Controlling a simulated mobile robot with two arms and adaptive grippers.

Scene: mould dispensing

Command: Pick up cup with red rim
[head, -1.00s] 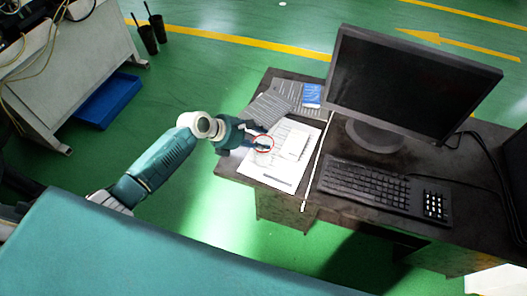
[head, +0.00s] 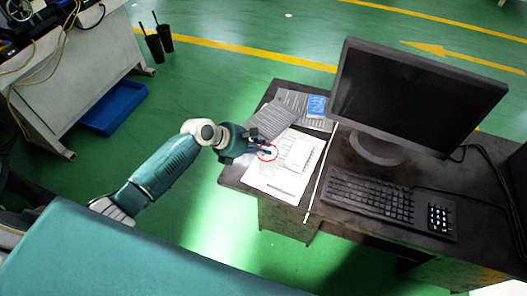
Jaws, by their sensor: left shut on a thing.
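The cup with the red rim (head: 267,153) is above the papers on the left part of the desk in the head view. Its pale body is hard to tell from the white sheets behind it. My left gripper (head: 261,148) reaches in from the left and is shut on the cup at its rim. I cannot tell how far the cup is above the papers. My right gripper is not in view.
The dark desk (head: 345,205) carries white papers (head: 270,182), grey printed sheets (head: 272,118), a monitor (head: 415,97) and a keyboard (head: 370,196). A blue bin (head: 112,107) and two black bins (head: 153,46) stand on the green floor.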

